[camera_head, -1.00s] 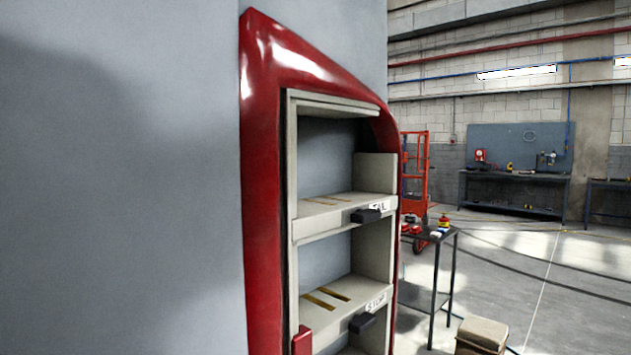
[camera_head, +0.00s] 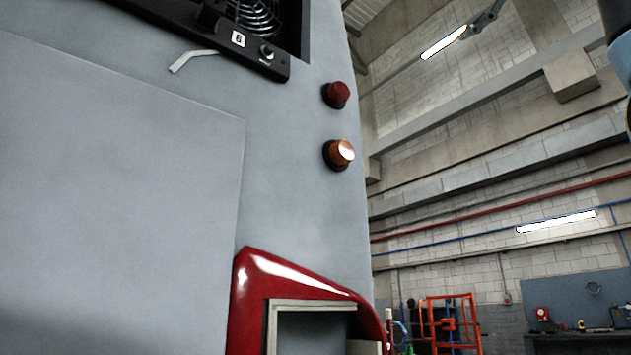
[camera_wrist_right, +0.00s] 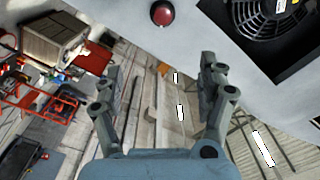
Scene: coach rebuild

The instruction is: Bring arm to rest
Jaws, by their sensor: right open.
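My right gripper (camera_wrist_right: 162,80) is open in the right wrist view, with its two fingers spread wide and nothing between them. Beyond the fingers are the grey coach wall and the hall. Part of my right arm (camera_head: 620,55) shows at the right edge of the head view. A slim grey piece at the top of that view may be one of its fingers; I cannot tell. My left gripper is in neither current view.
The grey coach wall (camera_head: 120,190) fills the left, with a fan unit (camera_head: 255,15), a red lamp (camera_head: 336,94), an orange lamp (camera_head: 339,154) and a red-framed shelf opening (camera_head: 250,300). An orange trolley (camera_head: 450,325) stands behind. The space right of the coach looks free.

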